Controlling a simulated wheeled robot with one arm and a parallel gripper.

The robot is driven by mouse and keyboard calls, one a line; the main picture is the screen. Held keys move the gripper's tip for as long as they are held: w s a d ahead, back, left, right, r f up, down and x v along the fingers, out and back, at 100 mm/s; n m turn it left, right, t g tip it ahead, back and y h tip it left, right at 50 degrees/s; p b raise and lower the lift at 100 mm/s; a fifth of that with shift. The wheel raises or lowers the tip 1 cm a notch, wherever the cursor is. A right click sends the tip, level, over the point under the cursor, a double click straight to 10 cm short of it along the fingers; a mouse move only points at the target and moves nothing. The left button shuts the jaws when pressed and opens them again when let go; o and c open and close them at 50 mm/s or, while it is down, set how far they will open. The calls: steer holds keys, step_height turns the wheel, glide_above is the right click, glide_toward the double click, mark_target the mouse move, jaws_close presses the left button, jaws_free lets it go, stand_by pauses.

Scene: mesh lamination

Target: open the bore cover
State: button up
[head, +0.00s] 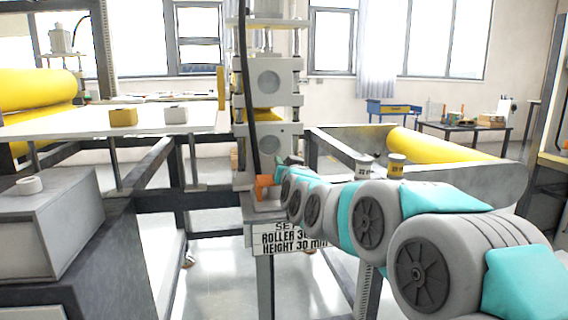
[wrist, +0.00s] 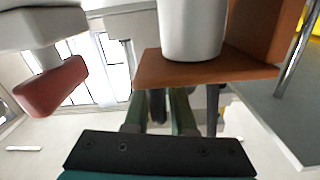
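My gripper (wrist: 160,105) points away from the wrist camera. Its two dark green fingers stand apart, with a dark shape between or behind them that I cannot make out. Their tips meet the lower edge of an orange-brown plate (wrist: 200,68) in the picture; I cannot tell whether they touch it. A white cylinder (wrist: 192,28) stands on this plate. In the head view my gripper (head: 288,162) is at the roller stand (head: 268,110), just above an orange part (head: 264,187), and its fingers are hard to see. I cannot surely identify the bore cover.
A red handle (wrist: 52,88) on a white part is at the left in the wrist view. A sign (head: 288,239) hangs below the stand. A white table (head: 60,126) with yellow (head: 123,117) and white blocks (head: 176,115) is left; a yellow roller (head: 435,146) is right.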

jaws_close()
stand_by(1.0)
